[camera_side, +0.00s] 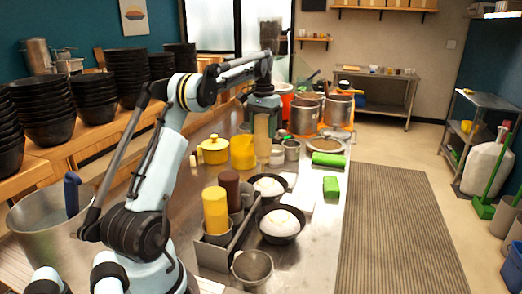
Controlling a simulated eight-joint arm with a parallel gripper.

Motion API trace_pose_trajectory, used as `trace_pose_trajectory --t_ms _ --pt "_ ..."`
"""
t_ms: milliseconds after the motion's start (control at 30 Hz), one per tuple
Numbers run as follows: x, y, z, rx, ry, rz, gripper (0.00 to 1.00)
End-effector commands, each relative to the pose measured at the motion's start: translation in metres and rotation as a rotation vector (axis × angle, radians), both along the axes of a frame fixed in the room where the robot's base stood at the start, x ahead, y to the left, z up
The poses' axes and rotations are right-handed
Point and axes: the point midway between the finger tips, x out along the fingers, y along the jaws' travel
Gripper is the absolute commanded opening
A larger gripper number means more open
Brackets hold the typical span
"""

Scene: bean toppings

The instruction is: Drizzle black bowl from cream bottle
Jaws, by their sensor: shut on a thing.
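My gripper (262,112) is shut on the cream bottle (262,137), a tall beige bottle that hangs roughly upright below it, over the middle of the counter. Two black bowls with white, rounded contents sit on the counter nearer the camera. One black bowl (279,240) is in front and the other black bowl (283,195) is just behind it. The bottle is beyond both bowls in this view and is not tilted over either one. The fingertips are small and partly hidden.
A metal holder (228,245) with a yellow bottle (215,210) and a brown bottle (229,190) stands left of the bowls. A yellow pot (215,150), yellow container (243,152), green packages (328,160) and large steel pots (306,115) stand farther back. Black bowl stacks (125,75) line the left shelf.

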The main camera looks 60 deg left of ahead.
Motion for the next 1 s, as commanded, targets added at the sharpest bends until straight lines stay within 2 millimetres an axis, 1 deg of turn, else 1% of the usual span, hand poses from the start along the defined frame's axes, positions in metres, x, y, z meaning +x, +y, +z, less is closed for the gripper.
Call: trace_pose_trajectory --t_ms 367,700,1000 --pt "0.000 0.000 0.001 0.000 0.000 0.000 0.53" --pt "0.000 0.000 0.023 0.000 0.000 0.000 0.53" --pt "0.000 0.000 0.025 0.000 0.000 0.000 0.53"
